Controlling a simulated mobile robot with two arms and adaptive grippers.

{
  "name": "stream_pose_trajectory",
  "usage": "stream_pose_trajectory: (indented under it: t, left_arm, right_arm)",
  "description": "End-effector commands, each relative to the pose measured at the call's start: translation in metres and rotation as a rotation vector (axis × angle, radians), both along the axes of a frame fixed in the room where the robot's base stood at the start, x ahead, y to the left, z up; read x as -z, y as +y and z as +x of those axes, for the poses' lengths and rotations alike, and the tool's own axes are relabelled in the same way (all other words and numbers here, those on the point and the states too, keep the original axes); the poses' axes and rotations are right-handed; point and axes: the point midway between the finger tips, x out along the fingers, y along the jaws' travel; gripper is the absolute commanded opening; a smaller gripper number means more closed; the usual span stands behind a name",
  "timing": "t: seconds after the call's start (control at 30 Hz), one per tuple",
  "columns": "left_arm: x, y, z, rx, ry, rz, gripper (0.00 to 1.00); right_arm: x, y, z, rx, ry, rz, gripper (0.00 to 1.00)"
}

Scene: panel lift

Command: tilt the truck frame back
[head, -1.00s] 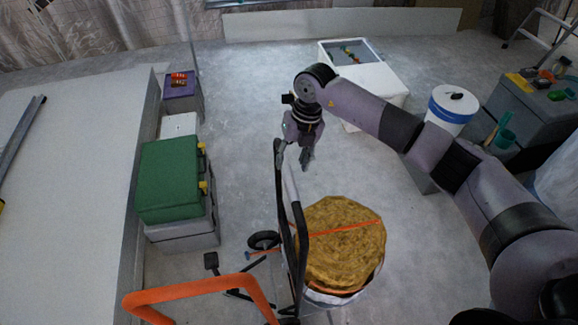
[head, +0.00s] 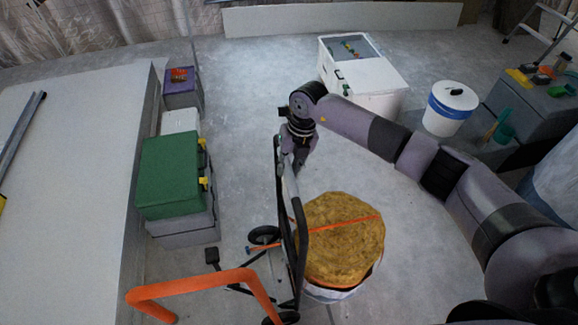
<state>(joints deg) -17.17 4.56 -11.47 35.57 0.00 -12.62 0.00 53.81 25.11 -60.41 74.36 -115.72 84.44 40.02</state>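The truck frame is a black, tall, narrow frame (head: 300,235) with dark wheels (head: 264,236), standing in the lower middle of the head view. A round straw-coloured bale (head: 342,240) with an orange strap sits against its right side. My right gripper (head: 296,163) is at the upper end of the frame, overlapping it in the view. Its fingers point down; I cannot tell whether they are closed on the bar. My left gripper is not in view.
A bent orange tube (head: 195,284) crosses the lower left. A green case (head: 169,178) on grey boxes stands left beside a white platform (head: 65,190). A white cooler (head: 362,78) and white bucket (head: 451,108) stand behind. Floor between is clear.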

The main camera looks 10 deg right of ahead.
Motion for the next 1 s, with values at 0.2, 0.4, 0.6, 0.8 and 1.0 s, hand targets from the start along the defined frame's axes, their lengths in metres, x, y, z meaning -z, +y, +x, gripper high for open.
stream_pose_trajectory:
  t: [0.2, 0.4, 0.6, 0.8, 1.0]
  left_arm:
    - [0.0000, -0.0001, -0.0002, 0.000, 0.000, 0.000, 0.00]
    - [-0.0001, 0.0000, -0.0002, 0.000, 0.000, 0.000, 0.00]
    - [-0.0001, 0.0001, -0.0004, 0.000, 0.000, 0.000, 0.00]
    - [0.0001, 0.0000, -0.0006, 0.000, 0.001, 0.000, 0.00]
    - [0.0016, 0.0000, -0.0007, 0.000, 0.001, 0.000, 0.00]
  right_arm:
    - [-0.0004, -0.0001, 0.0001, 0.000, 0.000, 0.000, 0.08]
    - [-0.0005, -0.0002, 0.0001, 0.000, 0.000, 0.000, 0.00]
    - [-0.0006, -0.0002, 0.0001, 0.000, 0.000, 0.000, 0.00]
    - [-0.0007, 0.0002, 0.0001, 0.000, 0.000, -0.001, 0.00]
    - [-0.0024, 0.0079, 0.0002, -0.003, -0.001, -0.014, 0.00]
